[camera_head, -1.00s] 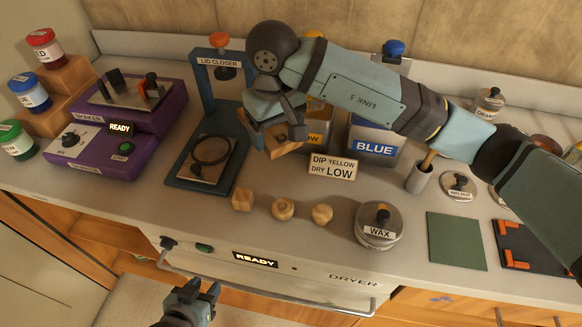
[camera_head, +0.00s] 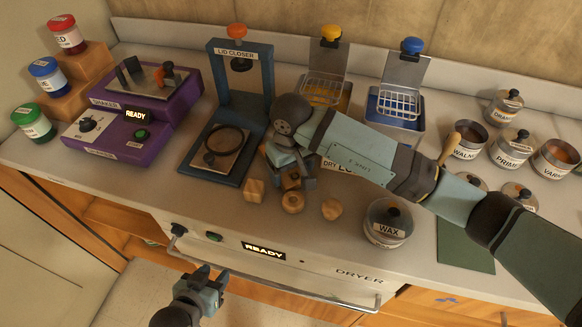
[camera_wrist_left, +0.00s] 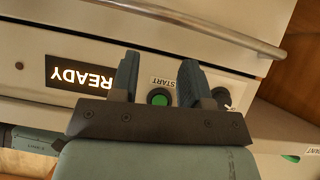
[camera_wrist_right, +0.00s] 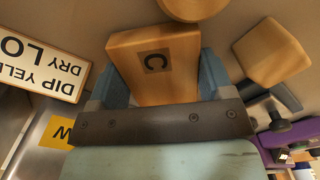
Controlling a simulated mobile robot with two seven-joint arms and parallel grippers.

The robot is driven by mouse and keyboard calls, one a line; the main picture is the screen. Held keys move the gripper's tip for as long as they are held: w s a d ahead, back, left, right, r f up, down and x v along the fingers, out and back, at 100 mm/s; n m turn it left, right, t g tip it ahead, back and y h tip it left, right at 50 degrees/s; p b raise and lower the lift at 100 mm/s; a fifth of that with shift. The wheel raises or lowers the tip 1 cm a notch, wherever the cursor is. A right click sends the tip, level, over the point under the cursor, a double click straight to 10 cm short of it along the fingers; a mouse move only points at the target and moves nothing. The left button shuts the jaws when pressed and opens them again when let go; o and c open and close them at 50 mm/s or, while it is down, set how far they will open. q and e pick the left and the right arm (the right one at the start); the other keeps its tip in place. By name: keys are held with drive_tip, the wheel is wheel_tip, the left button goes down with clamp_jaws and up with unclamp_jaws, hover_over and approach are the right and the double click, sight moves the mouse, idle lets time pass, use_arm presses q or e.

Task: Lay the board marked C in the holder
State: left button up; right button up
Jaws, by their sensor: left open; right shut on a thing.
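The board marked C (camera_wrist_right: 155,62) is a light wooden block with a dark C label, seen in the right wrist view. My right gripper (camera_wrist_right: 160,85) is shut on it, one finger on each side. In the head view this gripper (camera_head: 291,172) is low behind the row of small wooden pieces, right of the lid closer; the board (camera_head: 290,181) shows only partly there. My left gripper (camera_head: 208,284) is open and empty in front of the dryer; it also shows in the left wrist view (camera_wrist_left: 158,78). The holder is not visible now.
Small wooden pieces (camera_head: 254,190) lie close before the right gripper. The lid closer (camera_head: 250,95) stands left, the yellow (camera_head: 325,92) and blue (camera_head: 395,108) tins behind. A wax tin (camera_head: 387,224) and green mat (camera_head: 452,252) lie right. My right arm hides part of the counter.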

drive_tip(key=shift+f, duration=0.15)
drive_tip(key=o, duration=1.1)
drive_tip(key=shift+c, duration=0.2)
